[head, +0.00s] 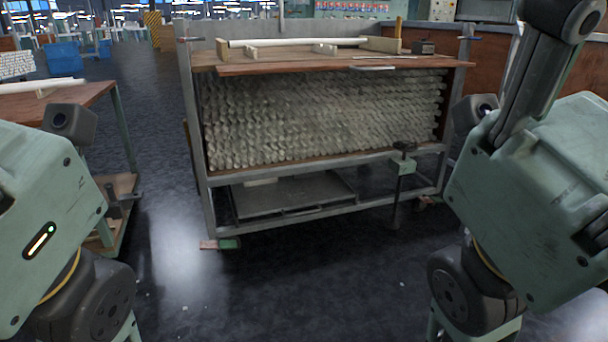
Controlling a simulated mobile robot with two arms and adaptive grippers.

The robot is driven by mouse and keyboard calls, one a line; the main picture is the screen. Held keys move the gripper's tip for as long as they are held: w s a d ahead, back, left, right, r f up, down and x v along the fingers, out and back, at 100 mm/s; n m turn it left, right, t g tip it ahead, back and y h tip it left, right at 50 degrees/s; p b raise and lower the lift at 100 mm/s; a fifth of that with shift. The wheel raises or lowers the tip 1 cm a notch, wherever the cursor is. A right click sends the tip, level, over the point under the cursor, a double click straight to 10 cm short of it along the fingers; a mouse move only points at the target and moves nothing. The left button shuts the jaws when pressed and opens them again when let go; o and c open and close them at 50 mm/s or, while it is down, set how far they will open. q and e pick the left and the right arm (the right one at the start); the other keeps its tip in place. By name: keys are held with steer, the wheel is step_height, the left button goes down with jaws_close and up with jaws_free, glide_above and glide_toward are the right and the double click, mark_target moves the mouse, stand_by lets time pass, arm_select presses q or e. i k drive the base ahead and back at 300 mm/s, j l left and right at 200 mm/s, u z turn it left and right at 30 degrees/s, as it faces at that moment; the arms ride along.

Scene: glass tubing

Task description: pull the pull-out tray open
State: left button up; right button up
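The tube rack (196,120) stands ahead of me. Under its top runs a flat wooden board (290,67) with a pale bar (372,68) like a handle at its front edge; this looks like the pull-out tray. Its front edge lies at the front of the rack; I cannot tell how far it is out. A grey metal tray (265,200) also lies on the low shelf. My arms show at the left and right edges, apart from the rack. Neither gripper's fingers can be seen.
Stacked glass tubes (320,118) fill the rack below the board. White tubing (300,42) and wooden blocks lie on top. A green bracket on a post (404,166) stands at the rack's front right. A wooden table (95,92) is at left. The dark floor before the rack is clear.

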mark_target(288, 194)
steer(key=i+j, duration=0.3)
steer(key=i, duration=0.2)
steer(key=i+j+z, duration=0.1)
steer(key=i+j, duration=0.15)
steer(key=i, duration=0.3)
steer(key=i+j, duration=0.35)
steer(key=i, duration=0.15)
steer(key=l+z, duration=0.05)
